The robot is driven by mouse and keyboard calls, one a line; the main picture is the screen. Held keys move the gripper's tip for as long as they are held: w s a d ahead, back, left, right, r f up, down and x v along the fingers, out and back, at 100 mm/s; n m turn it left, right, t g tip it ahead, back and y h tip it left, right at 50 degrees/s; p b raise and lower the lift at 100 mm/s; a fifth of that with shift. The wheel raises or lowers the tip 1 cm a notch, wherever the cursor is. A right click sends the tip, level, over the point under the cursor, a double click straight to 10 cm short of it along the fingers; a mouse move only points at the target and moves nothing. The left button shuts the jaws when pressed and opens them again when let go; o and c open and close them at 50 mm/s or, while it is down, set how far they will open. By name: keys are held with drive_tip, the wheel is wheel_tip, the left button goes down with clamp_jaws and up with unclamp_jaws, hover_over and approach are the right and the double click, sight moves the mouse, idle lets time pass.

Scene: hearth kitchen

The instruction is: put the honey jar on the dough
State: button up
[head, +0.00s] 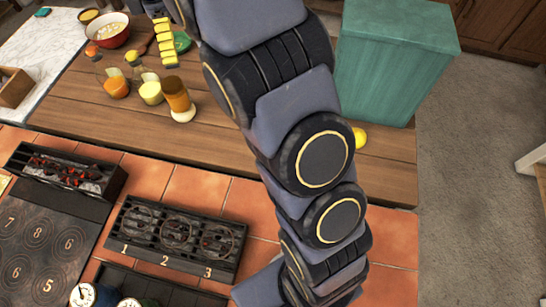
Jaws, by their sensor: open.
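An amber jar (177,98), which looks like the honey jar, stands near the front edge of the wooden counter, left of my arm. A pale, rounded piece (184,114) shows at its foot and looks like the dough. The jar appears to rest on it or directly against it; I cannot tell which from this angle. My arm crosses the picture from top to bottom and hides part of the counter. My gripper is not in view.
Orange (116,88) and yellow (150,93) vessels stand left of the jar. Yellow blocks (164,45), a green dish (182,41) and a red bowl (110,31) are behind. A teal box (395,60) and a lemon (359,138) are at right. Burners (176,235) lie in front.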

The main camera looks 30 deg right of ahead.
drive_tip(key=s+m+g, duration=0.1)
drive_tip(key=s+m, duration=1.2)
drive_tip(key=s, duration=1.9)
drive_tip(key=shift+f+y, duration=0.25)
drive_tip(key=shift+y, duration=0.05)
drive_tip(key=shift+d, duration=0.1)
